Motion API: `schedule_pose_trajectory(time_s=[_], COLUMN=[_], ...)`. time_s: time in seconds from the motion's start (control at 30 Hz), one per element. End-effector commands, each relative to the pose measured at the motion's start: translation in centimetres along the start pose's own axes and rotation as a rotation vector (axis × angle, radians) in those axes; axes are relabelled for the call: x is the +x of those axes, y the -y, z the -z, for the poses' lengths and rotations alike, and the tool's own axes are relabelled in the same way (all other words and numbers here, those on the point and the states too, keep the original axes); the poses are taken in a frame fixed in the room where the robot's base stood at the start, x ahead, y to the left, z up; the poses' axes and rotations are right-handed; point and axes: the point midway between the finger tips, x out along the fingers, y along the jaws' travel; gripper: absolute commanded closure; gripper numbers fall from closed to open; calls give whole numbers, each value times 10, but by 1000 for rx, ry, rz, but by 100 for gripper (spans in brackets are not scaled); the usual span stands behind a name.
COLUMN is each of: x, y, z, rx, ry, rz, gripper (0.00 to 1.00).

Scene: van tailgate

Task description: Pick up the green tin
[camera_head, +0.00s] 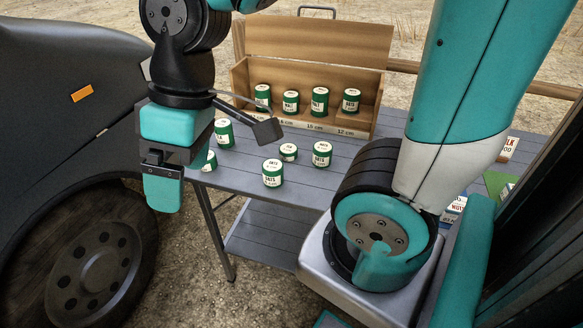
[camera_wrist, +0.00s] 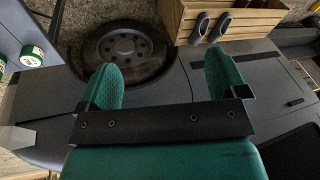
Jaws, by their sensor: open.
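Several green tins with white labels are in the head view, and I cannot tell which one the task means. On the grey table (camera_head: 240,168) stand a front tin (camera_head: 272,174), a short tin (camera_head: 288,152), a right tin (camera_head: 322,155) and a back left tin (camera_head: 223,133). Another tin (camera_head: 210,161) is partly hidden by my arm. More tins stand in a row in the wooden box, one at its right (camera_head: 351,101). My gripper (camera_head: 163,190) hangs left of the table, open and empty. In the wrist view a tin (camera_wrist: 32,56) is at upper left, outside the fingers (camera_wrist: 165,82).
The open wooden box (camera_head: 345,131) stands at the table's back, with size marks on its front. A dark vehicle (camera_head: 60,90) with a wheel (camera_head: 100,265) is close on the left. A wooden crate (camera_wrist: 262,22) with grey shoes (camera_wrist: 220,27) shows in the wrist view.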

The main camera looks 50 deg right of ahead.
Motion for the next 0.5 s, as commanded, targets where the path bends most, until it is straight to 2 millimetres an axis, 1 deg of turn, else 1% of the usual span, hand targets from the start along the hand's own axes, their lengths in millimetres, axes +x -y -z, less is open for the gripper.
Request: schedule_pose_trajectory(time_s=[0.03,0.07,0.1,0.13,0.17,0.2,0.27,0.3,0.4,0.5], x=[4,5,7,9,10,12,14,16,20,24], y=[-39,-63,-98,-123,-148,-180,-222,-245,-286,-307], z=[8,10,10,7,3,-6,-23,-36,-64,-82], rx=[27,33,41,45,49,52,55,56,52,48], ry=[11,17,29,42,56,76,110,133,178,204], rz=[-36,-61,-94,-117,-138,-162,-192,-204,-224,-230], gripper=[9,9,9,9,9,9,9,9,9,9])
